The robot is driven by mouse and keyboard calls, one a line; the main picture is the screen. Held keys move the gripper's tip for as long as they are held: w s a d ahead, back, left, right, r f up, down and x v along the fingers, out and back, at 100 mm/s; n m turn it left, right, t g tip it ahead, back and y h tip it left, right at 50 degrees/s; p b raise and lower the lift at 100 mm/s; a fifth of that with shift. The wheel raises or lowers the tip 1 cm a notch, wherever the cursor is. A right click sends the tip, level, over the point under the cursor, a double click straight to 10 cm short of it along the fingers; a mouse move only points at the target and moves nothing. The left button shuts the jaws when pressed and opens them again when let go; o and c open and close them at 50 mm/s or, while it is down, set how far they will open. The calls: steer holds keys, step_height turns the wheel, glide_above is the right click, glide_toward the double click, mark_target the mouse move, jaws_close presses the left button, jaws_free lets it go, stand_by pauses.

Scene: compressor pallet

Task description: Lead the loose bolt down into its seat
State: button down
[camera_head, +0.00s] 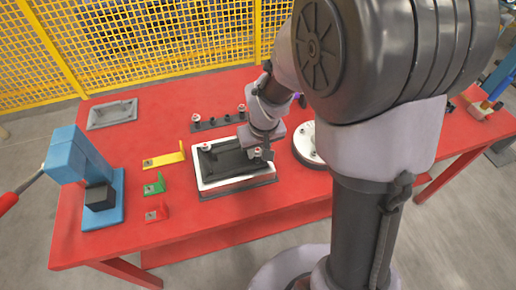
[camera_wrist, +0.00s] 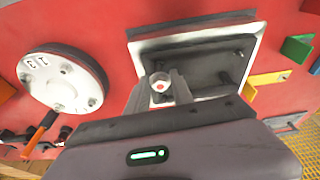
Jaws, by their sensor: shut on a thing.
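A bolt (camera_wrist: 160,82) with a pale head and a red mark on top is between the two fingers of my gripper (camera_wrist: 160,92) in the wrist view. The gripper is shut on it. In the head view my gripper (camera_head: 257,153) is over the right side of a white plate with a dark recessed top (camera_head: 238,184), and the bolt's pale head (camera_head: 257,152) shows near it. The plate also shows in the wrist view (camera_wrist: 140,48). The bolt's lower end and its seat are hidden, so I cannot tell whether they touch. A similar pale-headed bolt (camera_head: 206,147) stands at the plate's far left corner.
A dark strip with several upright bolts (camera_head: 218,123) lies behind the plate. Yellow (camera_head: 164,159), green (camera_head: 155,185) and red (camera_head: 158,212) brackets lie to its left. A white round flange (camera_head: 305,146) is close on the right. A blue press (camera_head: 75,160) stands at far left.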

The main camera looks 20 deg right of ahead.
steer(key=shift+s+b+x, duration=0.2)
steer(key=shift+b+x, duration=0.45)
steer(key=shift+x, duration=0.1)
steer(key=shift+s+b+x, duration=0.15)
steer(key=shift+b+x, duration=0.45)
steer(key=shift+x, duration=0.1)
steer(key=c, duration=1)
jaws_free()
steer(key=shift+c, duration=0.2)
steer(key=p+v, duration=0.7)
steer(key=v, duration=1)
steer(key=shift+r+p, duration=0.2)
steer(key=shift+p, duration=0.1)
steer(key=shift+s, duration=0.1)
